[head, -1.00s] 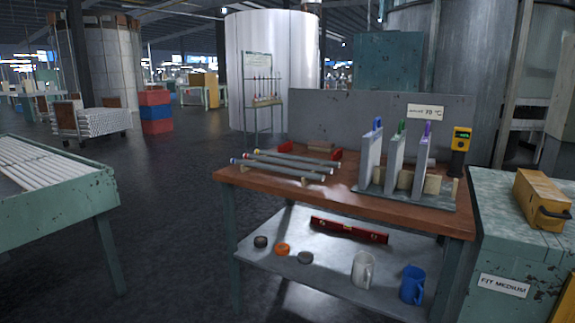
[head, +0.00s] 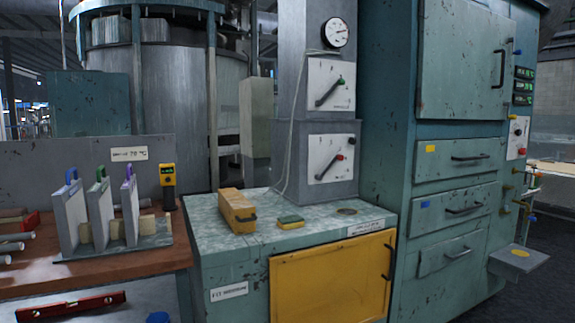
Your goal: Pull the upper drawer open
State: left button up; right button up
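A tall green-grey cabinet (head: 380,150) stands right of centre in the head view. Its front has a large door at the top and drawers stacked below. The upper drawer (head: 440,168) bears a yellow label and a dark bar handle (head: 470,157); it looks shut. Below it is a drawer with a blue label (head: 440,215), also with a dark handle. A smaller panel with a handle (head: 445,252) sits lowest. Neither of my grippers is in view.
A low cabinet with a yellow door (head: 330,285) stands left of the tall one, with a yellow box (head: 237,210) on top. A wooden bench (head: 120,270) is at the left. A small shelf (head: 519,262) juts out at lower right. Dark floor (head: 535,290) shows at far right.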

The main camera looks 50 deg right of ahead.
aim_at(437, 160)
jog(key=z, duration=2.7)
